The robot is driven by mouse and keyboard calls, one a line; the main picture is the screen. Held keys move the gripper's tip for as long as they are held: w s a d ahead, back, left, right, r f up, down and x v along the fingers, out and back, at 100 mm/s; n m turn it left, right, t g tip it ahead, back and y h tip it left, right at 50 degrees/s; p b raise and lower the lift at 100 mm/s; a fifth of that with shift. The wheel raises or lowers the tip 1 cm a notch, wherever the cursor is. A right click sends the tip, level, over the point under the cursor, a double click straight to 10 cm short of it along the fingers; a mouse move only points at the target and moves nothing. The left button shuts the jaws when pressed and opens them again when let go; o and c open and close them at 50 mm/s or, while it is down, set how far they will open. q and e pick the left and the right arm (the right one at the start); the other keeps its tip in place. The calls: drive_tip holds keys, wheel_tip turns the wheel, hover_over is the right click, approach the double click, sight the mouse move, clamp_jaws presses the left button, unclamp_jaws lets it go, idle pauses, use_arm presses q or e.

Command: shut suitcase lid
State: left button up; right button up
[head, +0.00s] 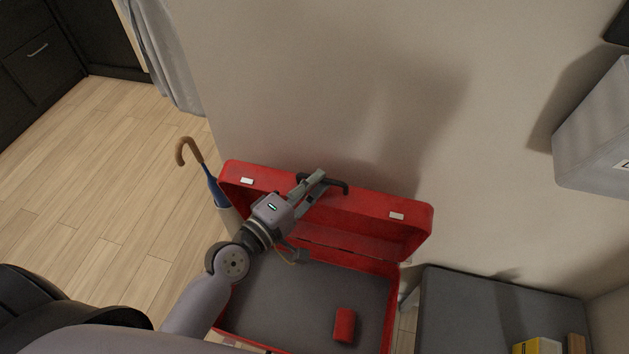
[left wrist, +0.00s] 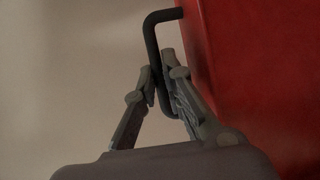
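The red suitcase (head: 225,320) stands open below the wall. Its lid (head: 375,212) is raised at the back, with the inside facing me and two pale latches on its upper edge. A black handle (head: 335,183) sits at the middle of that edge. My left gripper (head: 317,180) is at the handle. In the left wrist view the handle (left wrist: 151,45) passes between the two fingers (left wrist: 159,78), which close on it from both sides, beside the red lid (left wrist: 255,70). A small red cylinder-like item (head: 344,325) lies on the grey suitcase floor. My right gripper is out of view.
A blue umbrella with a wooden crook (head: 188,150) stands left of the suitcase. A grey-topped bench (head: 480,305) with a yellow box (head: 537,346) is at right. A grey box-shaped unit (head: 595,140) is on the wall. Wooden floor (head: 110,170) is clear at left.

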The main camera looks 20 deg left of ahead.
use_arm(q)
drive_tip(key=shift+o, duration=0.9)
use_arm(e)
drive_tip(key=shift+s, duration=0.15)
use_arm(q)
drive_tip(key=v, duration=1.2)
